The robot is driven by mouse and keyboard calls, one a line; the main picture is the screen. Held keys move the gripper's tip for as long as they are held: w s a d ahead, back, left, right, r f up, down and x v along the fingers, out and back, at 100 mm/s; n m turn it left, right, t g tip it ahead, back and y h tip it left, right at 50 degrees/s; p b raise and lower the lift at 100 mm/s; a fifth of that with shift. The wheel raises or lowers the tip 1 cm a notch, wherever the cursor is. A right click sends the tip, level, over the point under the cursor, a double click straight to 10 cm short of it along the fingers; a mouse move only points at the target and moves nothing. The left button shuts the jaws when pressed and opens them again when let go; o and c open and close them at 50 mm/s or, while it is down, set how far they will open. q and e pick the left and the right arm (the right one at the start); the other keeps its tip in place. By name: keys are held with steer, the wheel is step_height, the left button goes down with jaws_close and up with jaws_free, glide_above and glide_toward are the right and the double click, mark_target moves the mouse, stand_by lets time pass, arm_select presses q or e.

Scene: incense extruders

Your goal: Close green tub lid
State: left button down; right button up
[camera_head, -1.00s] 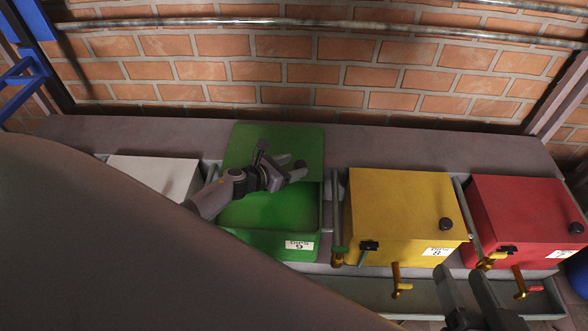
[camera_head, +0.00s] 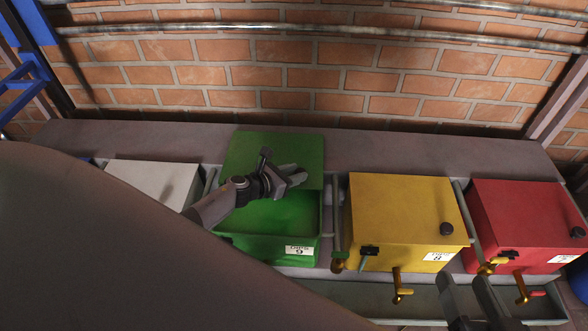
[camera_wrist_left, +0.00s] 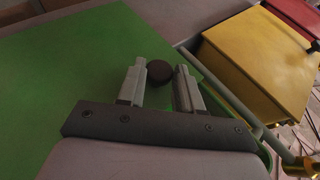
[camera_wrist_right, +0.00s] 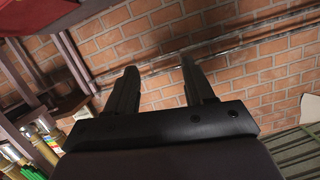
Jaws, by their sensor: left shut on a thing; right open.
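The green tub (camera_head: 270,248), labelled 9 or 6, stands open. Its green lid (camera_head: 272,148) is raised and leans back behind the opening. My left gripper (camera_head: 298,174) is in front of the lid, over the tub. In the left wrist view, the fingers (camera_wrist_left: 160,70) are on either side of the lid's dark round knob (camera_wrist_left: 159,71) and shut on it; the green lid (camera_wrist_left: 70,75) fills the left of that view. My right gripper (camera_head: 485,308) is low at the right in the head view. It is open and empty in the right wrist view (camera_wrist_right: 160,78).
A yellow tub (camera_head: 400,215) and a red tub (camera_head: 525,220) stand shut to the right, with dark knobs. A white tub (camera_head: 150,182) is to the left, partly behind my arm. A brick wall (camera_head: 300,75) with pipes is behind the counter.

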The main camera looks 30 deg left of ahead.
arm_select(q)
steer(key=s+d+p, duration=0.1)
steer(key=s+d, duration=0.2)
steer(key=s, duration=0.4)
steer(key=s+d, duration=0.4)
steer(key=s, duration=0.3)
steer(key=shift+s+p, duration=0.3)
steer(key=shift+p, duration=0.05)
arm_select(e)
steer(key=shift+w+a+m+g, duration=0.3)
steer(key=shift+a+g, duration=0.2)
steer(key=shift+a, duration=0.2)
arm_select(q)
steer(key=shift+d, duration=0.1)
steer(key=c, duration=0.7)
jaws_free()
steer(key=shift+s, duration=0.15)
steer(key=shift+c, duration=0.2)
arm_select(e)
steer(key=shift+s, duration=0.15)
